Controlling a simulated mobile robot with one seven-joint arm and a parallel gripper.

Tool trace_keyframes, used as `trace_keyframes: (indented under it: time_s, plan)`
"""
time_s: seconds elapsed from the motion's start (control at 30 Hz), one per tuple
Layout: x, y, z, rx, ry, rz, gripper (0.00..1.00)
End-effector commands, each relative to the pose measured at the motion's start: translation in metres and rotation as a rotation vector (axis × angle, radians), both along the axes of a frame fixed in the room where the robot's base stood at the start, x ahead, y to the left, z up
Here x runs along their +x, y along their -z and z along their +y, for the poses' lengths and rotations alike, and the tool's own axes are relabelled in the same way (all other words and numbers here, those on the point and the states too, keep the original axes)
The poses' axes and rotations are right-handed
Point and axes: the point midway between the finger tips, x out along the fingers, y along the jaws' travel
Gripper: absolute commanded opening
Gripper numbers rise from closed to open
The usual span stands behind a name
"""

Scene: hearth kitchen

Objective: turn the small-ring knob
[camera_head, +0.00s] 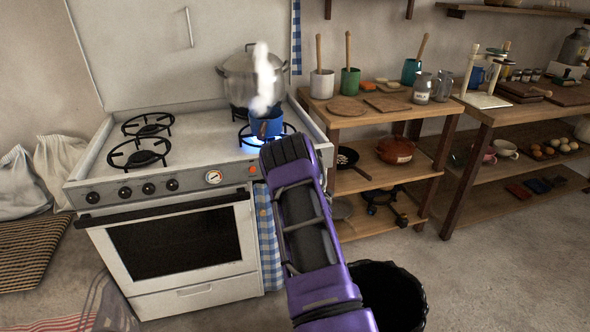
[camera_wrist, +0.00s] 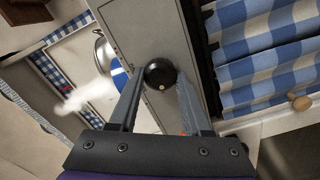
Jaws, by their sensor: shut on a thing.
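In the wrist view a round black knob (camera_wrist: 160,74) with a small pale mark sits on the grey stove front, between the fingers of my gripper (camera_wrist: 163,84), which are shut on it. In the head view my purple arm and gripper (camera_head: 287,152) cover the right end of the stove (camera_head: 185,145) front and hide this knob. A blue pot (camera_head: 266,124) stands on a lit front-right burner with blue flame beneath. It also shows in the wrist view (camera_wrist: 120,76).
Several other black knobs (camera_head: 148,188), a gauge (camera_head: 214,177) and an orange light (camera_head: 253,170) line the stove front. A steaming large pot (camera_head: 238,82) stands behind the blue one. A blue checked towel (camera_head: 268,240) hangs below; a black bin (camera_head: 390,295) stands at lower right.

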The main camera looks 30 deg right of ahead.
Motion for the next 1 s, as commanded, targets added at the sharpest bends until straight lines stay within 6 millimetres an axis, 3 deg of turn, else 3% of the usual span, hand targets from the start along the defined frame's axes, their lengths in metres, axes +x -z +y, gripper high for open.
trace_keyframes:
  time_s: [1.0]
  plan:
    - [-0.0015,-0.0015,-0.0034,0.934,0.001,-0.243,0.0]
